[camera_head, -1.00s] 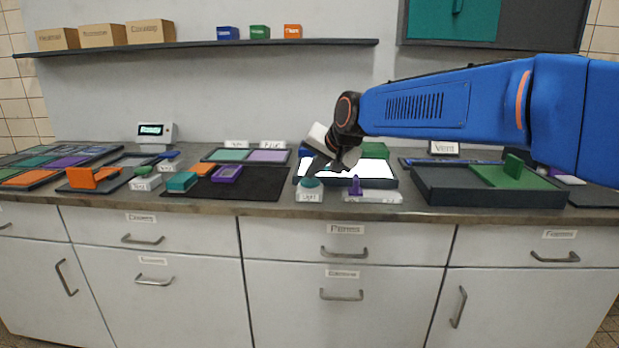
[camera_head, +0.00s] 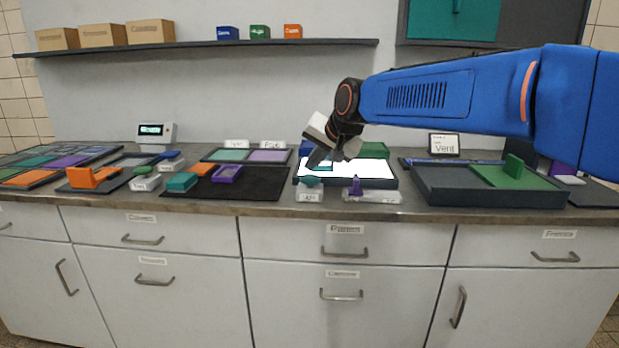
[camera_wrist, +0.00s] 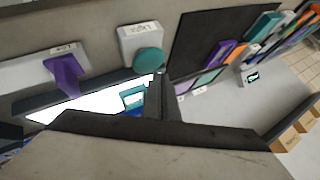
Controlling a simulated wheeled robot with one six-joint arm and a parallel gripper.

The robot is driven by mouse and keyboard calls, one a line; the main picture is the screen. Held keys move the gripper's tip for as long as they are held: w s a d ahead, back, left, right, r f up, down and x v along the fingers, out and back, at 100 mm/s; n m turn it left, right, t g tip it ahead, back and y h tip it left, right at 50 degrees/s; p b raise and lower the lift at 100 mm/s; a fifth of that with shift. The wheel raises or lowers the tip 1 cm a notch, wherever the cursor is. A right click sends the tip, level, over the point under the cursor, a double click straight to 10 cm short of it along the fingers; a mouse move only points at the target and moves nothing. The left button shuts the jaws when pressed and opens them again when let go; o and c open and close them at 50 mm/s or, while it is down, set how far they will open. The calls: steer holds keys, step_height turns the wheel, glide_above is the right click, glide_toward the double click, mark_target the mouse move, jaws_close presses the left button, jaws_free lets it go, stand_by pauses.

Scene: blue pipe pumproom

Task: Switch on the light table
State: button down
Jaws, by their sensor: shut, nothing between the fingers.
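The light table (camera_head: 345,179) is a dark-framed tray on the counter with a bright white, glowing surface; its lit panel also shows in the wrist view (camera_wrist: 72,113). In front of it stands a small white box with a round teal button (camera_head: 310,181), and the button is large in the wrist view (camera_wrist: 148,61). My gripper (camera_head: 314,160) is shut and empty. It is just above and behind the button, apart from it, over the table's left part. A teal piece (camera_wrist: 134,98) lies on the lit surface, partly hidden by my fingers.
A white box with a purple lever (camera_head: 356,186) stands right of the button. A black mat (camera_head: 262,184) lies to the left. A dark tray with a green panel (camera_head: 510,174) is at the right. A small display (camera_head: 152,131) stands at the back left.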

mark_target(313, 179)
steer(key=shift+r, duration=2.55)
steer(key=s+d+f+h, duration=0.1)
steer(key=s+d+f, duration=0.2)
steer(key=s+d, duration=0.35)
steer(key=s+d+f+n+g+h, duration=0.1)
steer(key=s+d+f, duration=0.2)
steer(key=s+d, duration=0.3)
steer(key=s+d+f+h, duration=0.1)
steer(key=s+d+f, duration=0.25)
steer(key=d, duration=0.35)
steer(key=s+d+f, duration=0.4)
steer(key=s+f, duration=0.1)
steer(key=s, duration=0.2)
steer(key=s+d+f+g+h, duration=0.1)
steer(key=s+d+f, duration=0.3)
steer(key=s+f, duration=0.2)
steer(key=s+d+f+n+h, duration=0.1)
steer(key=s+d+f, duration=0.3)
steer(key=s, duration=0.5)
steer(key=shift+s+d+f+g, duration=0.15)
steer(key=shift+s+f+g, duration=0.25)
steer(key=shift+f, duration=0.3)
